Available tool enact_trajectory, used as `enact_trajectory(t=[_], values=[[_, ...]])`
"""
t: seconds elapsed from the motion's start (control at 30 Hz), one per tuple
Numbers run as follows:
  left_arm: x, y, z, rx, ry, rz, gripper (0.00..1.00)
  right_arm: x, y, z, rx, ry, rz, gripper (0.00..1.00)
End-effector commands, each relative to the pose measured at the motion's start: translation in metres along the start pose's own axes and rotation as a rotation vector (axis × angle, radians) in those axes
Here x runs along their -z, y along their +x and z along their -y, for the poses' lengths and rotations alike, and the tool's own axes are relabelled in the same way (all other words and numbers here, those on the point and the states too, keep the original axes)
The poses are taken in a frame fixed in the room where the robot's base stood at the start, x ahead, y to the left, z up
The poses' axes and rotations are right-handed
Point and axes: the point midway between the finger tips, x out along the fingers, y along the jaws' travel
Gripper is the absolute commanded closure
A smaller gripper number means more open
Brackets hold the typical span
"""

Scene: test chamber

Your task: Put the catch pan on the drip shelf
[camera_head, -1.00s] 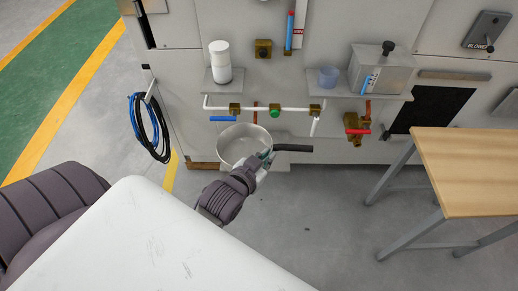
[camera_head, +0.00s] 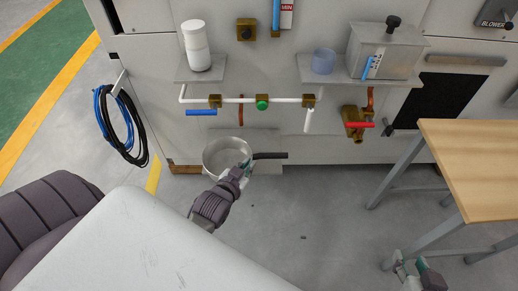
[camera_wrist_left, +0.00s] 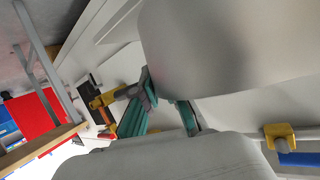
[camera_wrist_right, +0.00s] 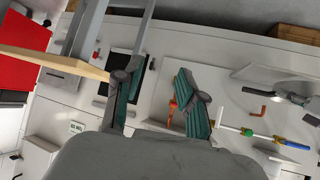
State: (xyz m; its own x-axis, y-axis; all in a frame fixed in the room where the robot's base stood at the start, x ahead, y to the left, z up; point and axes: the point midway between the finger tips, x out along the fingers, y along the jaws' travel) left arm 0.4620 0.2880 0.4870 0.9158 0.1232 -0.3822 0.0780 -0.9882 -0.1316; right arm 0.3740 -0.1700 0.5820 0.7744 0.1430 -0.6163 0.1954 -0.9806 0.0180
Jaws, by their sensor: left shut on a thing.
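The catch pan (camera_head: 208,167) is a round, shiny metal pan with a black handle (camera_head: 271,155) pointing right. My left gripper (camera_head: 243,168) is shut on its near right side, by the handle. In the left wrist view, the pan's grey wall (camera_wrist_left: 230,50) fills the upper right beside the fingers. A low grey plate (camera_head: 262,140) at the foot of the wall, partly hidden behind the pan, may be the drip shelf. I cannot tell whether the pan touches it. My right gripper (camera_wrist_right: 157,95) is open and empty; in the head view it shows beside the table leg.
White piping (camera_head: 235,100) with valves and a downward outlet (camera_head: 308,120) runs above the pan. Two upper shelves hold a white bottle (camera_head: 196,45), a blue cup (camera_head: 323,61) and a metal box (camera_head: 384,50). A wooden table (camera_head: 480,160) stands right. Hoses (camera_head: 120,125) hang left.

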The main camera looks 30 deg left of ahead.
Motion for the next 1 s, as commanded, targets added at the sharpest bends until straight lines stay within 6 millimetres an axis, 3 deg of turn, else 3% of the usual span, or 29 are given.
enact_trajectory(t=[0.17, 0.4, 0.67, 1.0], values=[[0.016, 0.041, 0.002, 0.001, 0.002, -0.007, 1.0, 0.044, 0.006, 0.007, 0.016, -0.002, -0.252, 0.6], [0.033, 0.081, 0.005, 0.0, 0.001, -0.004, 1.0, 0.099, -0.008, 0.015, 0.034, 0.0, -0.563, 0.6], [0.037, 0.095, 0.005, 0.0, 0.001, -0.001, 1.0, 0.12, -0.021, 0.018, 0.043, 0.003, -0.699, 0.6], [0.011, 0.105, 0.002, 0.0, 0.001, -0.001, 1.0, 0.16, -0.062, 0.025, 0.065, 0.013, -1.054, 0.6]])
